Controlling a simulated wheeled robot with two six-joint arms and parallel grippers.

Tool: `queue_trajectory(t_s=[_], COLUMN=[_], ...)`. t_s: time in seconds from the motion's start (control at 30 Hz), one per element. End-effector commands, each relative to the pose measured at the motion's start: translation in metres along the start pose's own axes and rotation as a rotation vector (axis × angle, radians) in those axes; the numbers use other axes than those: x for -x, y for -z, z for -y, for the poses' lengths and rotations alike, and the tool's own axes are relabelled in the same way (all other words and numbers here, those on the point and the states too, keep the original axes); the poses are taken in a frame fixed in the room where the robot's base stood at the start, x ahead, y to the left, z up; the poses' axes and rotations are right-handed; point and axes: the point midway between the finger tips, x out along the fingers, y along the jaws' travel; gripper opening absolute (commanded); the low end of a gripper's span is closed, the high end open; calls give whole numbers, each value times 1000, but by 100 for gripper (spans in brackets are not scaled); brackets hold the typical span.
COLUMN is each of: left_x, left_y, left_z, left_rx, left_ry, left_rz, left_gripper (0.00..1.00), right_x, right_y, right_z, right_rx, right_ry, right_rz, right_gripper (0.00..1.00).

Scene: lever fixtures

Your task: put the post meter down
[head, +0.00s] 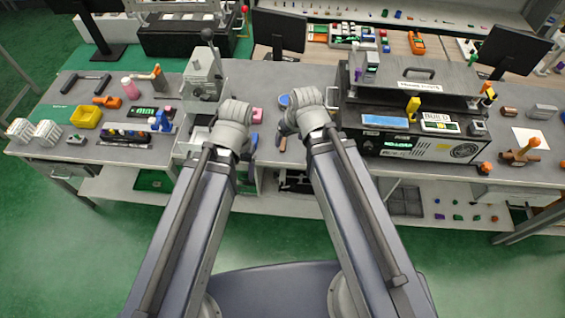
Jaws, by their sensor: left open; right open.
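No label reading post meter is legible, so I cannot tell for certain which fixture it is. A grey box fixture (202,84) stands on the bench left of centre, with an upright lever ending in a dark knob (207,35). A small black unit with a green digital display (144,113) sits to its left. My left gripper (250,146) is low over the bench, right of the grey fixture, mostly hidden by its wrist. My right gripper (282,136) is just right of it, also partly hidden. Both are open, and neither visibly holds anything.
A large black machine (415,145) with a yellow lever (413,106) and a BUILD display stands right of my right arm. A yellow bin (87,117), a pink bottle (130,88) and white racks (46,133) crowd the left. Monitors stand behind.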

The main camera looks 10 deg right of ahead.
Motion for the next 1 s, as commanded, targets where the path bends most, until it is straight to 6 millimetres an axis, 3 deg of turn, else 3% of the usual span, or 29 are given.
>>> queue_trajectory(t_s=[0.03, 0.1, 0.3, 0.73, 0.87, 1.0], left_x=[0, 0, 0, -4, -22, -54], left_y=[0, 0, 0, 0, 1, 3], left_z=[0, 0, 0, 0, -2, -5], left_rx=[0, 0, 0, 0, -2, -5], left_ry=[0, 0, 0, 0, 0, 1], left_rz=[0, 0, 0, 0, 0, 0], left_gripper=[73, 73, 73, 73, 73, 73], right_x=[0, 2, 11, 9, -8, -39], right_y=[-16, -37, -70, -76, -81, -90], right_z=[20, 36, 56, 57, 57, 56], right_rx=[32, 56, 86, 88, 89, 92], right_ry=[-10, -35, -95, -105, -104, -104], right_rz=[80, 177, 330, 351, 350, 350], right_gripper=[80, 80, 80, 80, 80, 80])
